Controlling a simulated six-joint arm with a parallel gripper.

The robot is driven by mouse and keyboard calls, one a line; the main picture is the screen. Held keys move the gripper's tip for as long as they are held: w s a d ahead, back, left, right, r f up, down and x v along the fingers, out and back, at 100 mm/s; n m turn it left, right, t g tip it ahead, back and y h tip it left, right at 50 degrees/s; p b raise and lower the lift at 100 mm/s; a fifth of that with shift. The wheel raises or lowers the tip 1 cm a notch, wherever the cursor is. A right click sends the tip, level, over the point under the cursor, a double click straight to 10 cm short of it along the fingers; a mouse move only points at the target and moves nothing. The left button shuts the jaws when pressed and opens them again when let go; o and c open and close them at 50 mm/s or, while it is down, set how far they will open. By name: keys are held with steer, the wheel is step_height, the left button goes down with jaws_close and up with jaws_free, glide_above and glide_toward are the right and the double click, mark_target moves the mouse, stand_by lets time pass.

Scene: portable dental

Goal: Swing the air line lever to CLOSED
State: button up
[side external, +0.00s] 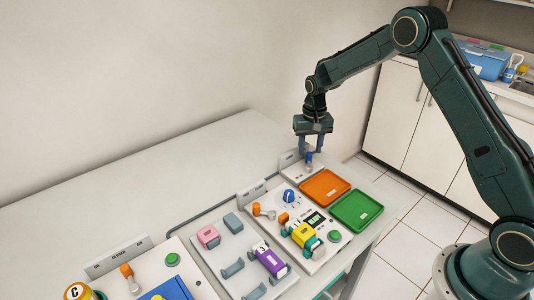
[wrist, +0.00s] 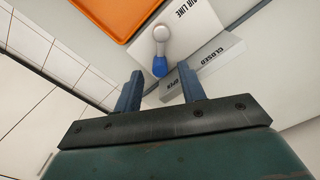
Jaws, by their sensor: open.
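The air line lever (wrist: 161,34) has a pale metal arm and a blue tip. It is on a white panel printed AIR LINE (wrist: 188,22). In the side view the lever (side external: 308,159) is at the back of the bench, under my gripper (side external: 313,149). In the wrist view, a grey label plate (wrist: 204,68) reads OPEN and CLOSED, and the blue tip points towards its OPEN end. My gripper (wrist: 160,76) is open. The blue tip appears in the gap between its two fingers, with no contact visible. How deep the fingers reach is hard to tell.
An orange tray (side external: 325,187) and a green tray (side external: 357,210) lie in front of the lever panel. A control panel with a blue knob (side external: 289,196) and a yellow block (side external: 303,234) stands nearby. A purple block (side external: 271,261) is further left. The bench behind is clear.

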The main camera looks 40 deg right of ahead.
steer(key=shift+f, duration=1)
steer(key=shift+c, duration=0.4)
jaws_close()
steer(key=n, duration=0.2)
steer(key=a+n, duration=0.1)
steer(key=n, duration=0.1)
steer(key=shift+w, duration=0.4)
steer(key=shift+w+a+n, duration=0.1)
steer(key=shift+a+n, duration=0.3)
steer(key=shift+n, duration=0.75)
steer(key=shift+w+a+n, duration=0.1)
steer(key=shift+a+n, duration=0.3)
steer(key=shift+n, duration=0.75)
